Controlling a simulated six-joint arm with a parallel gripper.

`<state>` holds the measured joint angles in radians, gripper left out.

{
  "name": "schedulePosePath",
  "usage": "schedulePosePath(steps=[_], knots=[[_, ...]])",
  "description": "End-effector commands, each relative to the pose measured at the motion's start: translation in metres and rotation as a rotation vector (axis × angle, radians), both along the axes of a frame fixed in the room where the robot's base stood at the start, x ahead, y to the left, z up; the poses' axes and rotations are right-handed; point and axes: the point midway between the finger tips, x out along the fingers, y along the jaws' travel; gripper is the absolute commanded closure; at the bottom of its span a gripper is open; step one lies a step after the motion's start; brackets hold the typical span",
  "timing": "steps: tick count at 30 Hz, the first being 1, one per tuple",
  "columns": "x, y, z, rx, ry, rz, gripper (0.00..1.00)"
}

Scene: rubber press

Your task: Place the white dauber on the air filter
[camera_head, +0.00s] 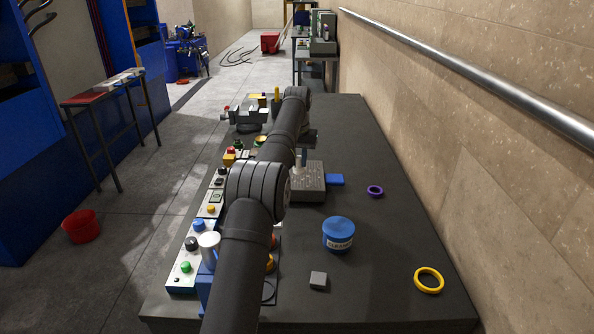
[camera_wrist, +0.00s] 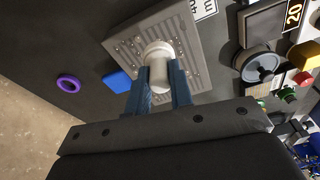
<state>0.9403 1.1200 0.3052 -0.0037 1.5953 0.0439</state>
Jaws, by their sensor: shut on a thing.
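The white dauber (camera_wrist: 158,52) is a short pale cylinder with a rounder end, held between the two blue-grey fingers of my gripper (camera_wrist: 160,78) in the wrist view. It is over a grey block with a dotted top (camera_wrist: 122,48); I cannot tell whether they touch. The head view shows this block (camera_head: 309,185) right of my arm, which hides most of the gripper. I cannot tell for sure which thing is the air filter.
A blue pad (camera_head: 335,180) lies beside the block. A purple ring (camera_head: 375,191), blue tub (camera_head: 338,234), small grey block (camera_head: 318,281) and yellow ring (camera_head: 429,280) lie on the dark table (camera_head: 390,300). Control panels (camera_head: 184,267) line its left edge. The table's right side has free room.

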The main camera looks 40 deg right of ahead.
Motion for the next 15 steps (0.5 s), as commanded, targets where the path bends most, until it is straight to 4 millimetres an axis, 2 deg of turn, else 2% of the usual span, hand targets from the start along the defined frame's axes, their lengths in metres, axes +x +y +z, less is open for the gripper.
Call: schedulePosePath(steps=[4,12,15], knots=[[0.010,0.002,-0.006,0.000,0.000,0.001,1.00],[0.010,0.002,-0.040,0.002,0.002,0.000,1.00],[0.010,0.002,-0.046,0.000,0.000,0.000,1.00]])
